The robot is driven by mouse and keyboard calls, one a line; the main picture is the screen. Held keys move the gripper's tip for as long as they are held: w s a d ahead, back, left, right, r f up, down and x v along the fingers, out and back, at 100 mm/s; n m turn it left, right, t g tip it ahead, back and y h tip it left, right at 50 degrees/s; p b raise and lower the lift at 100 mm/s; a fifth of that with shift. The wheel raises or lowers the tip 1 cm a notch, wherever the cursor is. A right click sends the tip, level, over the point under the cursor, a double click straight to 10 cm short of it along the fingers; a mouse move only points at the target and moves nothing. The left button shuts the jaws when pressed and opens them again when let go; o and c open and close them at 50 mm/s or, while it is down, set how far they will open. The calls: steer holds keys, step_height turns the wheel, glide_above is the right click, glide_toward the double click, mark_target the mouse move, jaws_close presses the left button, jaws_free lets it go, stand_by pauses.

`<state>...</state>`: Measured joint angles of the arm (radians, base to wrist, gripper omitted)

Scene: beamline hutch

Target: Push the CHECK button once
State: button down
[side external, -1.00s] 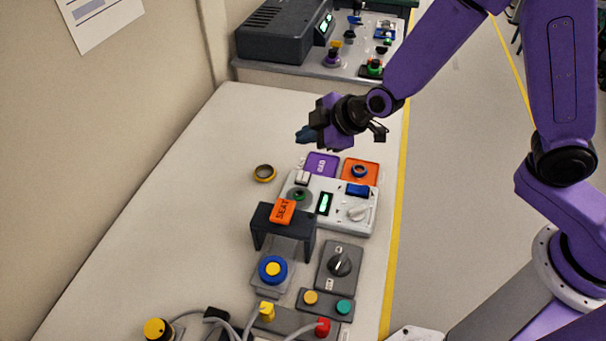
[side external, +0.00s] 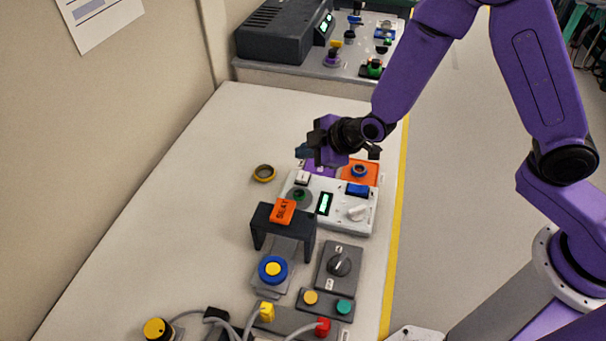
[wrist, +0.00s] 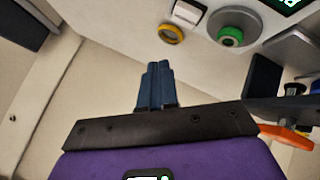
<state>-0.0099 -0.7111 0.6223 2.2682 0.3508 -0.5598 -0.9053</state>
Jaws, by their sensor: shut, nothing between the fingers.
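A white control panel (side external: 335,219) lies on the bench. It carries a white push button (side external: 303,177), a green ring on a grey round seat (side external: 299,195), a lit display (side external: 324,204), a blue switch (side external: 357,190) and a white knob (side external: 358,212). No CHECK lettering is readable. The wrist view also shows the white button (wrist: 187,12) and the green ring (wrist: 230,37). My gripper (side external: 303,152) is shut and empty, above the bench near the panel's far end. Its blue fingertips (wrist: 158,68) appear together, apart from the button.
A black bridge (side external: 265,222) with an orange tag (side external: 283,211) stands at the panel's near side. Bench space at left is clear.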

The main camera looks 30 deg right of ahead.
mark_target(306, 178)
steer(key=shift+f, duration=2)
steer(key=shift+f, duration=0.15)
stand_by(0.4)
steer(key=shift+f, duration=0.3)
steer(key=shift+f, duration=0.4)
stand_by(0.8)
steer(key=shift+r, duration=0.85)
steer(key=shift+r, duration=2.5)
